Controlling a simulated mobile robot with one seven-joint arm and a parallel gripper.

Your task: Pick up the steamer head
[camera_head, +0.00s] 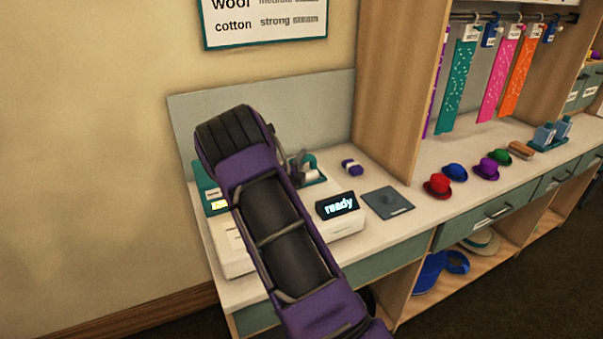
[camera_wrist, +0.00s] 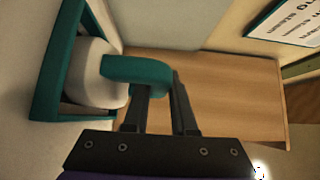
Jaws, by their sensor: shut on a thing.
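The steamer head shows in the wrist view as a pale, rounded body (camera_wrist: 98,72) with a teal handle (camera_wrist: 135,70). My gripper (camera_wrist: 161,84) is shut on the teal handle, with its dark fingers around it. A teal frame (camera_wrist: 48,75) stands close around the pale body on the left; I cannot tell whether they touch. In the head view, a small grey and teal shape (camera_head: 308,166) shows just right of my arm. My arm hides most of the gripper there.
A white unit with a "ready" display (camera_head: 338,205) stands right of my arm. A purple and white item (camera_head: 352,166) and a dark flat plate (camera_head: 388,202) lie on the counter (camera_head: 410,228). A wooden side panel (camera_head: 395,95) rises behind. Small hats (camera_head: 438,186) stand further right.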

